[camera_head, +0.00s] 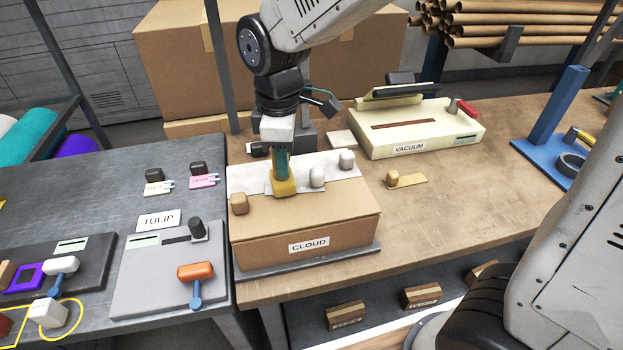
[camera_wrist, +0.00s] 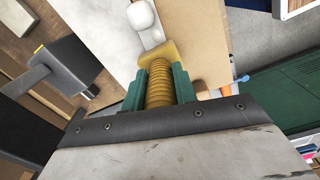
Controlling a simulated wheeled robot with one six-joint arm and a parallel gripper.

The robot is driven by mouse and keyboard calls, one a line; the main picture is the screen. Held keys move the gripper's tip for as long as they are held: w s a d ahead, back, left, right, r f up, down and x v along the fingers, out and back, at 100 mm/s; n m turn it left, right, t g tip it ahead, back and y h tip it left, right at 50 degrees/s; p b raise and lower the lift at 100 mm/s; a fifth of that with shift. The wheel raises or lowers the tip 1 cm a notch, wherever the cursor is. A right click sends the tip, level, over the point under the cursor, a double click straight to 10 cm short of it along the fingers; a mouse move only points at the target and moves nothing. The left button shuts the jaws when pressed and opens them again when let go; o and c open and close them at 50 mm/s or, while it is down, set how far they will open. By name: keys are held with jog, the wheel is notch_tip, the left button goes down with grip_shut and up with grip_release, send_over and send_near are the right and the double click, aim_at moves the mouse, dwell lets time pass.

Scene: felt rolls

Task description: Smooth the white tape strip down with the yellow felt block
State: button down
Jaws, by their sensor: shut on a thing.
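The yellow felt block (camera_head: 284,187) has a ribbed handle, which shows in the wrist view (camera_wrist: 160,90). My gripper (camera_head: 282,165) is shut on that handle, with green fingers on both sides. The block stands over the top of the cardboard box labelled CLOUD (camera_head: 305,222). The white tape strip (camera_head: 246,174) lies across the box top, and the block is at its front edge, partly covering it. I cannot tell whether the block presses on the strip. The strip also shows in the wrist view (camera_wrist: 150,38).
A tan knob (camera_head: 239,203) sits at the box's left front. The VACUUM machine (camera_head: 418,130) stands behind right. The wooden bench (camera_head: 440,210) right of the box is mostly clear.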

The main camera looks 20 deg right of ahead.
jog(key=shift+d, duration=0.1)
jog(key=shift+s+d+f, duration=0.15)
jog(key=shift+s+d, duration=0.05)
jog(key=shift+d, duration=0.9)
jog(key=shift+w+a, duration=0.1)
jog(key=shift+a, duration=0.45)
dwell(2.5)
jog(key=shift+w+a, duration=0.2)
jog(key=shift+a, duration=1)
jog(key=shift+w+a, duration=0.15)
jog(key=shift+a, duration=0.75)
jog(key=shift+s+d, duration=0.25)
jog(key=shift+d, duration=1)
